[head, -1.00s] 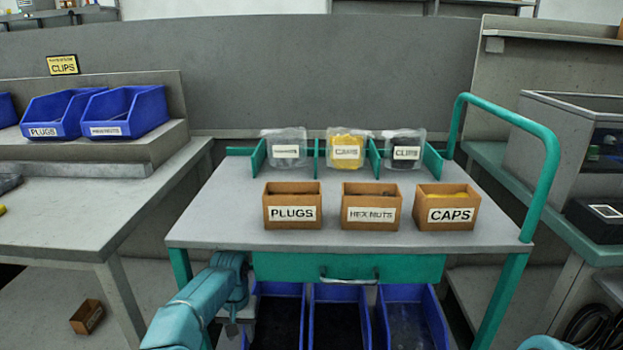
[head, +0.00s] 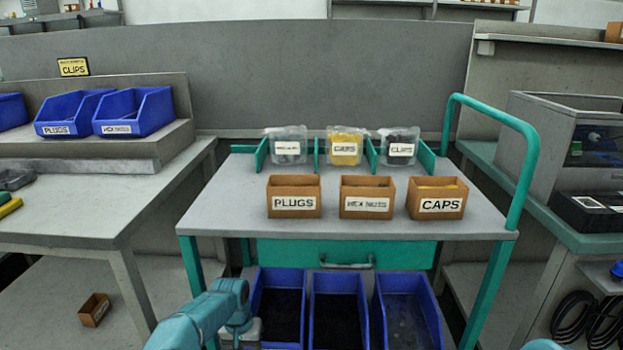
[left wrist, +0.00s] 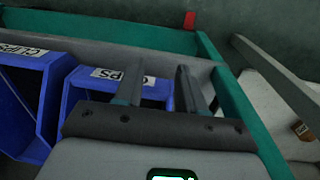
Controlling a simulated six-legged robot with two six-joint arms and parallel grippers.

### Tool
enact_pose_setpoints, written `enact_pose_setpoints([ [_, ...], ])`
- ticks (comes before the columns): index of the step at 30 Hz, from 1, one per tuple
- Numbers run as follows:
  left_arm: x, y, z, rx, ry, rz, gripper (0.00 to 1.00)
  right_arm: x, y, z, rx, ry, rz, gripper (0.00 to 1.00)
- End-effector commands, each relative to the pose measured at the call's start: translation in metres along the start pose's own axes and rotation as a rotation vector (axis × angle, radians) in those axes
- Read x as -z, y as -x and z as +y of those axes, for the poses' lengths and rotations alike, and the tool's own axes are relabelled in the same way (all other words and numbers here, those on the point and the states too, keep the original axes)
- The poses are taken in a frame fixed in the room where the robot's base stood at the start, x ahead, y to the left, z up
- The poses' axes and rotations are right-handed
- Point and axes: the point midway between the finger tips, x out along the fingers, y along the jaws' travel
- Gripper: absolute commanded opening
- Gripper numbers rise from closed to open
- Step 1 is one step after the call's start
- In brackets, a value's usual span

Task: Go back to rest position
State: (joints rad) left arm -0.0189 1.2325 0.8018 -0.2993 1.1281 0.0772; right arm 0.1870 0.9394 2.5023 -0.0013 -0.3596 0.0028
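My left gripper (left wrist: 159,84) shows in the left wrist view with its two fingers apart and nothing between them. It is above or near blue bins (left wrist: 82,78) with white labels, beside a teal frame bar (left wrist: 112,28). In the head view my left arm comes in at the bottom left, in front of the cart (head: 345,229). Its fingertips cannot be made out there. Only a sliver of my right arm shows at the bottom right edge; the right gripper is out of view.
The cart top carries cardboard boxes labelled PLUGS (head: 294,203), HEX NUTS (head: 367,204) and CAPS (head: 441,205), with clear bags (head: 345,147) behind. Blue bins (head: 337,311) sit below. A bench (head: 75,215) stands left, another (head: 560,222) right. A small brown box (head: 94,310) lies low at left.

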Motion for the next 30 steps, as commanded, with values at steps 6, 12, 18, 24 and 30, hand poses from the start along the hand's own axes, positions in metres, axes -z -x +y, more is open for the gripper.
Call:
enact_pose_setpoints([
  [6,-0.035,-0.046,0.011,-0.076,-0.005,0.001,0.39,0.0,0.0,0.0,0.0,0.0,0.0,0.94],
  [12,-0.11,-0.096,0.029,-0.182,0.036,0.009,0.39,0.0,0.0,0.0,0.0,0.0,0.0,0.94],
  [18,-0.21,-0.119,0.044,-0.255,0.131,0.025,0.39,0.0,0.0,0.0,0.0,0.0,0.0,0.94],
  [24,-0.288,-0.114,0.051,-0.271,0.214,0.032,0.39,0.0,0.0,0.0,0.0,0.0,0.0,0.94],
  [30,-0.344,-0.082,0.053,-0.261,0.272,0.043,0.39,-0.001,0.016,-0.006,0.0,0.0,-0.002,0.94],
])
